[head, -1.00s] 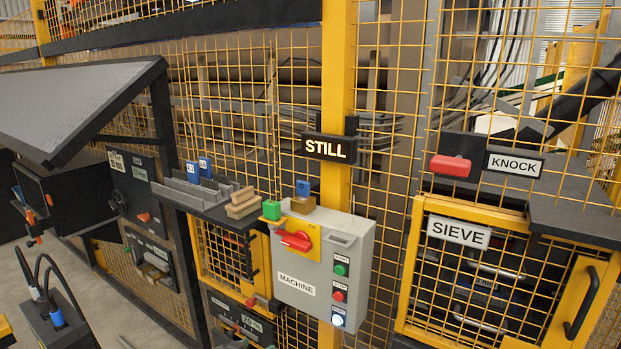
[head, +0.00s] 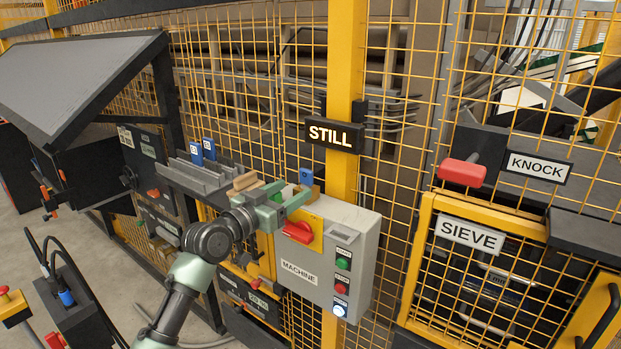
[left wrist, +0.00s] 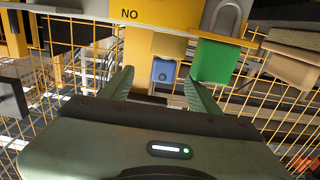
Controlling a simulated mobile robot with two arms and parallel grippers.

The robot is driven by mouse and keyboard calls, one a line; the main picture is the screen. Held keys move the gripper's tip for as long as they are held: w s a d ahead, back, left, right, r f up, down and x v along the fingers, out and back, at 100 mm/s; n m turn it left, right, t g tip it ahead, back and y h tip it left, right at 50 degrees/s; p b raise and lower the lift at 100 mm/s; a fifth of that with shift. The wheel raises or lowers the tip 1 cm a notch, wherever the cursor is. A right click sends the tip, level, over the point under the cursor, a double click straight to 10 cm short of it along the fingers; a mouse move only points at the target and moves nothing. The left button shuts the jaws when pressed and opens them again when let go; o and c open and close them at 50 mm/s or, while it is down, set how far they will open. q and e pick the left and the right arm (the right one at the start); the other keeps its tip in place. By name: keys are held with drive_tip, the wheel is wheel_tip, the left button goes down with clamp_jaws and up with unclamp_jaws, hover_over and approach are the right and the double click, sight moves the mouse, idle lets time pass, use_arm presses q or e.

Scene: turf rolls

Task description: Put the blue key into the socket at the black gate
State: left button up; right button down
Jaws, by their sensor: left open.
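A blue key (head: 306,177) stands upright in a tan block on top of the grey machine box. It also shows in the left wrist view (left wrist: 164,70), between the two fingers, with a gap on each side. My left gripper (head: 296,193) is open and empty, its fingers reaching over the box top toward the key; its fingertips also show in the left wrist view (left wrist: 158,82). Two more blue pieces (head: 196,153) stand in a grey rack on the left shelf. I cannot make out a black gate or its socket for certain. My right gripper is not in view.
A green block (left wrist: 215,60) sits close beside one finger. The machine box (head: 318,262) has a red switch (head: 298,231) under the gripper. Wooden blocks (head: 245,181) lie on the shelf (head: 185,182). Yellow mesh fencing and the post (head: 345,80) with the STILL sign stand behind.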

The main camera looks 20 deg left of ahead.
sight(304, 177)
use_arm(q)
drive_tip(key=w+p, duration=0.1)
drive_tip(key=w+r+p, duration=0.1)
drive_tip(key=shift+w+d+r, duration=0.2)
drive_tip(key=shift+w, duration=0.1)
drive_tip(key=shift+w+d+f+p, duration=0.15)
drive_tip(key=shift+w+d, duration=0.05)
drive_tip(key=shift+w, duration=0.4)
drive_tip(key=shift+w+d+f+p, duration=0.15)
drive_tip(key=shift+w, duration=0.4)
drive_tip(key=shift+w+d+f, duration=0.1)
drive_tip(key=shift+w, duration=0.15)
drive_tip(key=shift+s, duration=0.1)
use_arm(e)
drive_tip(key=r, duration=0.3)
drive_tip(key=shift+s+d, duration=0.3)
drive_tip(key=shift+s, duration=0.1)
use_arm(q)
drive_tip(key=shift+c, duration=0.6)
clamp_jaws()
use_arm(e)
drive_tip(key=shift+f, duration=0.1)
